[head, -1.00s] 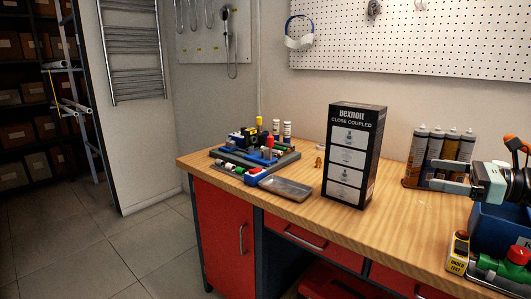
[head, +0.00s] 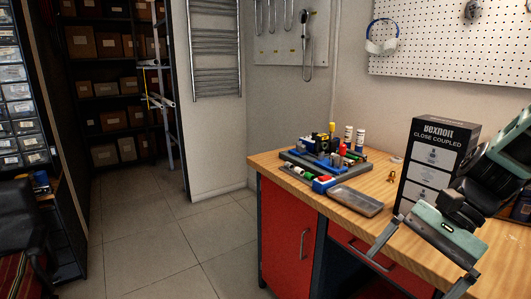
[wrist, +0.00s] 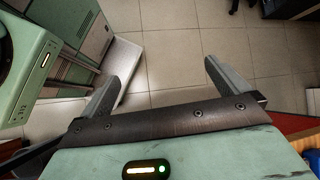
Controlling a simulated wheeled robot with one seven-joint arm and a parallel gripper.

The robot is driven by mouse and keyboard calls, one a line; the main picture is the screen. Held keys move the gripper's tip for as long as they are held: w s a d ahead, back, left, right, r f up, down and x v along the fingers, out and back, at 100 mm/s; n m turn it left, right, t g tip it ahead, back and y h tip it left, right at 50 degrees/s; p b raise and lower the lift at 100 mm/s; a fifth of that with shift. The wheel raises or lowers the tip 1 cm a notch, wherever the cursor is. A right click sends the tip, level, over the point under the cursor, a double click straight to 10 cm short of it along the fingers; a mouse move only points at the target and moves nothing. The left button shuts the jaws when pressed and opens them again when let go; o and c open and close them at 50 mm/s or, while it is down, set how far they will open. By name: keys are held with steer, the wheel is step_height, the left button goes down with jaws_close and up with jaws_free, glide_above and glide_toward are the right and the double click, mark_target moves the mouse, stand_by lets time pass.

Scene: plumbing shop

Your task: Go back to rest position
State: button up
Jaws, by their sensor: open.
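My gripper (head: 419,258) is at the right of the head view, in front of the black box and over the bench's front edge. Its two fingers are spread apart with nothing between them. In the wrist view my gripper (wrist: 168,72) is open above bare floor tiles.
The wooden workbench (head: 265,161) has red doors. On it stand a black "CLOSE COUPLED" box (head: 432,148), a grey metal tray (head: 354,200) and a grey organiser (head: 292,171) with small parts. Tiled floor (head: 150,240) lies open at the left. Shelves of boxes stand behind.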

steer(key=s+a+n+t+h+p, duration=0.1)
steer(key=s+a+n+h, duration=0.6)
steer(key=n, duration=1.1)
steer(key=s+a+t, duration=0.1)
steer(key=s+a, duration=0.2)
steer(key=a, duration=0.1)
steer(key=shift+s+r+p, duration=0.3)
steer(key=shift+s, duration=0.1)
